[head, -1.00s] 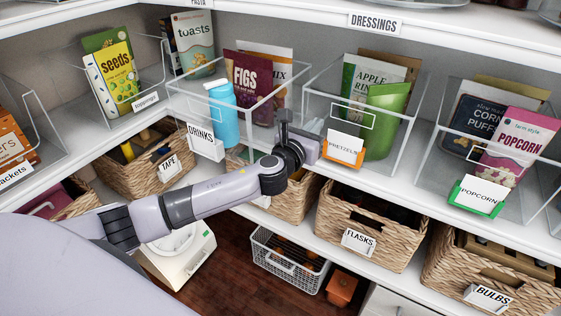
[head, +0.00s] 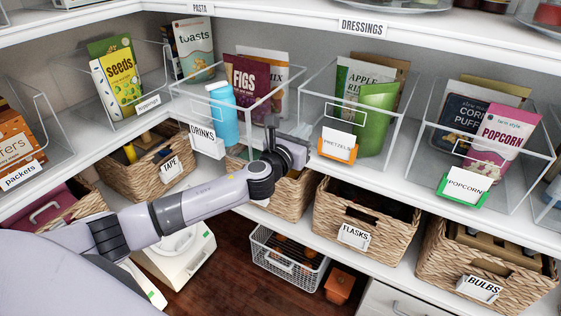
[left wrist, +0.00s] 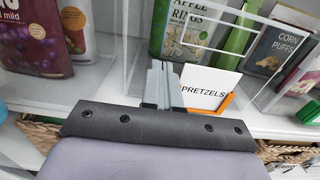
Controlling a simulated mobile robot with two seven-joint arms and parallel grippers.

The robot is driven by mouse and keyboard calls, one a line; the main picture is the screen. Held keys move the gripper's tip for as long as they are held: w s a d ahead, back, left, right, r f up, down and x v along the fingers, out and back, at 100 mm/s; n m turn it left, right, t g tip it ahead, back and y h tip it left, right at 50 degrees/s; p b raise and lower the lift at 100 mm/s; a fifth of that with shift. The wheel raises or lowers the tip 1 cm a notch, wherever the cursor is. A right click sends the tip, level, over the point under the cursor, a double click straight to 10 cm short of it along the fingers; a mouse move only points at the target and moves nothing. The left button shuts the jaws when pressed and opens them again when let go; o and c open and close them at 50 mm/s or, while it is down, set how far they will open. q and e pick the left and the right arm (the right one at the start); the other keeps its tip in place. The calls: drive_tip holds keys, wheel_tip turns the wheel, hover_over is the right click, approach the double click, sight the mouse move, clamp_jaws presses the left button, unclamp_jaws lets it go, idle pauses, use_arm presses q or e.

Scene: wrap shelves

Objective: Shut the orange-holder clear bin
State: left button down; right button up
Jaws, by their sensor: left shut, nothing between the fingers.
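The clear bin with the orange holder (head: 402,118) stands on the upper shelf. Its orange holder (head: 338,153) carries a white PRETZELS card and sits low on the bin's front. Inside are an APPLE RINGS bag (head: 350,82) and a green pouch (head: 377,120). My left gripper (head: 305,136) is shut and empty, just left of the holder by the bin's front left corner. In the left wrist view its fingers (left wrist: 160,75) point at the bin's front, left of the card; I cannot tell whether they touch it. My right gripper is not in view.
A clear DRINKS bin (head: 207,142) with a blue bottle stands to the left, close to my wrist. A clear bin with a green POPCORN holder (head: 463,188) stands to the right. Wicker baskets, including the FLASKS basket (head: 395,238), fill the shelf below.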

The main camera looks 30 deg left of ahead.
use_arm(q)
drive_tip(key=s, duration=1)
drive_tip(key=shift+a, duration=0.2)
drive_tip(key=s+d+f+n+g+p, duration=0.2)
drive_tip(key=s+f+n, duration=0.8)
drive_tip(key=n, duration=0.7)
drive_tip(key=s+d+f+n+g+h+p, duration=0.1)
drive_tip(key=s+d+f+n+g, duration=0.2)
drive_tip(key=s+f+n, duration=0.8)
drive_tip(key=s+n+g, duration=0.2)
drive_tip(key=s+n, duration=0.1)
drive_tip(key=n, duration=0.3)
drive_tip(key=shift+s+d+f+g+h+p, duration=0.2)
drive_tip(key=shift+s+d+g+h+p, duration=0.05)
drive_tip(key=shift+s+g+h+p, duration=0.1)
